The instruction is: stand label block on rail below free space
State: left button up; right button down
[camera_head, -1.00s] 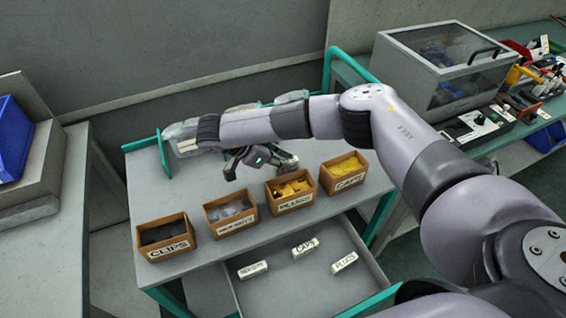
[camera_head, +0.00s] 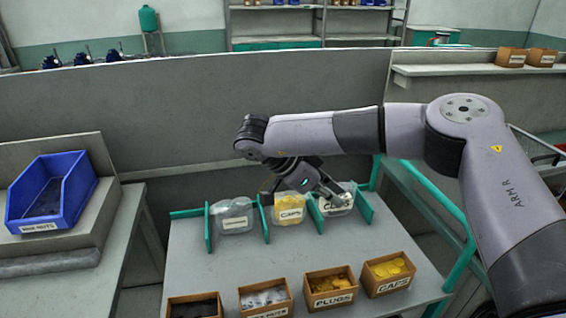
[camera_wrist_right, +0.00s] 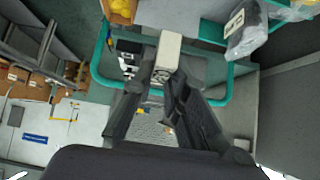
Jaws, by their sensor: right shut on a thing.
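My right gripper (camera_head: 325,192) is over the back of the table, in front of the bag row. In the right wrist view its fingers (camera_wrist_right: 160,88) are shut on a white label block (camera_wrist_right: 168,50). In the head view a white label starting "CL" (camera_head: 335,204) shows by the fingertips; I cannot tell whether it is the block's or the right bag's. Green dividers (camera_head: 208,228) part the back row. A clear bag (camera_head: 234,216) stands left and a yellow CAPS bag (camera_head: 290,212) in the middle. The rail is hard to make out. My left gripper is not in view.
Open brown boxes stand along the table's front, including PLUGS (camera_head: 330,290) and CAPS (camera_head: 389,274). The grey table top (camera_head: 225,265) between boxes and bags is clear. A blue bin (camera_head: 50,195) sits on the left bench. A grey wall rises behind.

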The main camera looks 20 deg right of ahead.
jog(key=s+a+f+n+t+y, duration=0.1)
jog(key=s+a+f+n+t, duration=0.2)
jog(key=s, duration=0.3)
jog(key=s+a+f+n+t+y, duration=0.1)
jog(key=s+a+f+n+t, duration=0.2)
jog(key=s+n, duration=0.2)
jog(key=shift+s+a+f, duration=0.3)
jog(key=shift+s+f, duration=0.1)
jog(key=shift+s, duration=0.6)
jog(key=shift+s+f, duration=0.1)
